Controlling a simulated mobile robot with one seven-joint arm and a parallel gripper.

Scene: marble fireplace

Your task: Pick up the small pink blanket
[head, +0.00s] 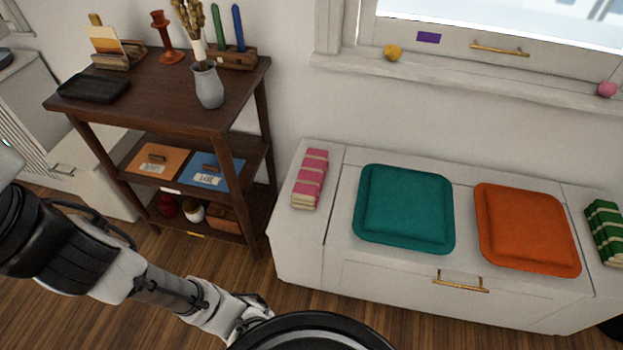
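The small pink blanket (310,180) is a narrow folded bundle with pink and cream bands. It lies on the left end of the white bench (345,262), left of the teal cushion (404,208). My arm reaches in from the left, and my gripper (250,318) is low at the bottom centre, in front of the bench and below and left of the blanket, apart from it. Its fingers are too small and partly hidden behind a dark round rim, so I cannot see whether they are open.
An orange cushion (526,229) and a green striped folded bundle (606,232) lie further right on the bench. A dark wooden shelf (150,100) holding a grey vase (208,86) stands left of the bench. Wooden floor (200,262) shows between my arm and the shelf.

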